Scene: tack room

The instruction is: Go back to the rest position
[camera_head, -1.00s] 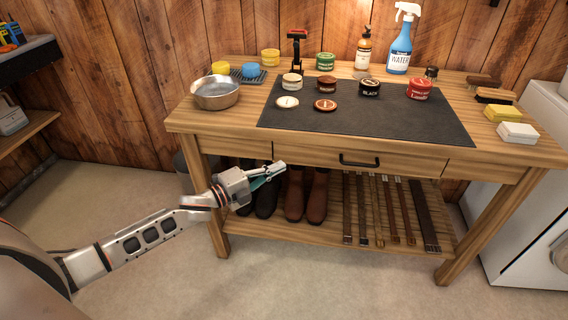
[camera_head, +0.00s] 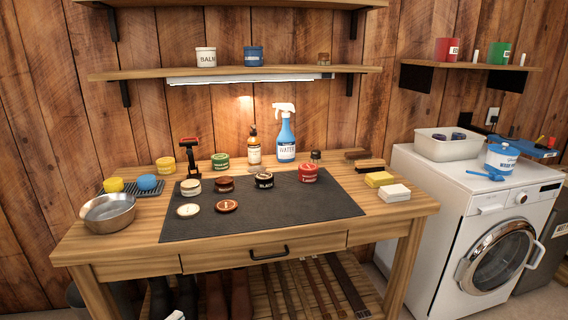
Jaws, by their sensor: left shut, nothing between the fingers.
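Only the tip of my left gripper (camera_head: 176,315) shows, at the bottom edge of the head view. It is shut and empty, low in front of the wooden workbench (camera_head: 120,255) and near the dark boots (camera_head: 187,297) on its lower shelf. The rest of my left arm is out of the picture. My right gripper is not in view.
The bench holds a dark mat (camera_head: 260,215) with several tins, a metal bowl (camera_head: 109,211), a blue spray bottle (camera_head: 286,140) and sponges (camera_head: 394,193). A washing machine (camera_head: 480,215) stands at the right. Wall shelves (camera_head: 230,72) hang above.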

